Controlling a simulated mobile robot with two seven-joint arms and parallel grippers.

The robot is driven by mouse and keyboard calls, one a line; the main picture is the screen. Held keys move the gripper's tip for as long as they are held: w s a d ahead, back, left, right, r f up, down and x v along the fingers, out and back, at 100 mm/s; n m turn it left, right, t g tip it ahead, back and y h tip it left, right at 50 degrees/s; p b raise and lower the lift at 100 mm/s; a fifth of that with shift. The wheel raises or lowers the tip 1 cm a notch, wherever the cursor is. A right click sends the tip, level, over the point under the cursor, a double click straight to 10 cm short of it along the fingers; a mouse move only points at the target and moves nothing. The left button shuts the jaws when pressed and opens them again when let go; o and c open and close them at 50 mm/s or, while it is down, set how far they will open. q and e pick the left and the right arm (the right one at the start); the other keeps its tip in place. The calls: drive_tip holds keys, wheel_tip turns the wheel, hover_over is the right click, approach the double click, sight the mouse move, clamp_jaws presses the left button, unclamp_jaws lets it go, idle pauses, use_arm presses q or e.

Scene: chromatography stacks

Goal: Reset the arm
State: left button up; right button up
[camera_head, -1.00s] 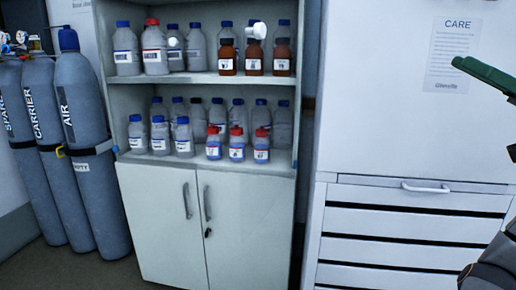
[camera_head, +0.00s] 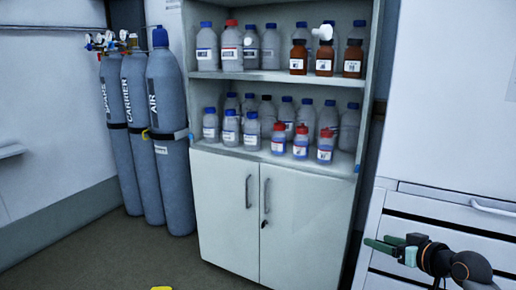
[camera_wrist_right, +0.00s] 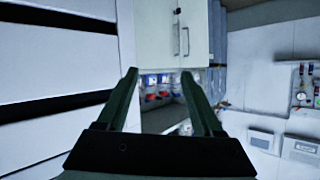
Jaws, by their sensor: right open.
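My right gripper (camera_head: 380,243) is at the lower right of the head view, in front of the white drawer unit. Its two green fingers are apart and point left, with nothing between them. In the right wrist view the open gripper (camera_wrist_right: 160,95) shows from behind, its fingers apart with the shelf bottles some way beyond. My left gripper is not in the head view.
A white cabinet (camera_head: 228,205) with shelves of capped bottles (camera_head: 232,47) stands in the middle. Grey gas cylinders (camera_head: 168,130) stand at its left. The white drawer unit (camera_head: 440,215) is close to my right gripper.

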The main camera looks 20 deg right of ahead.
drive_tip(key=s+a+f+n+g+y, duration=0.15)
drive_tip(key=s+a+f, duration=0.25)
drive_tip(key=a+f, duration=0.65)
drive_tip(key=s+a+f+n, duration=0.2)
drive_tip(key=s+a+f, duration=0.4)
drive_tip(key=a, duration=0.7)
drive_tip(key=s+a+n+y, duration=0.1)
drive_tip(key=s+a+y, duration=0.15)
drive_tip(key=a, duration=0.65)
use_arm(q)
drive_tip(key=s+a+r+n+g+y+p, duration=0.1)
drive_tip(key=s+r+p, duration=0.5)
drive_tip(key=p, duration=1.4)
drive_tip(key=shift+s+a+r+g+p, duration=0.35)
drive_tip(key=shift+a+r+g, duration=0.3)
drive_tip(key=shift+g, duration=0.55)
use_arm(e)
drive_tip(key=s+d+r+g+h, duration=0.1)
drive_tip(key=s+r+g, duration=0.1)
drive_tip(key=s+r, duration=0.5)
drive_tip(key=shift+s+d+r+m+h, duration=0.15)
drive_tip(key=shift+m+h, duration=0.25)
drive_tip(key=shift+m, duration=0.05)
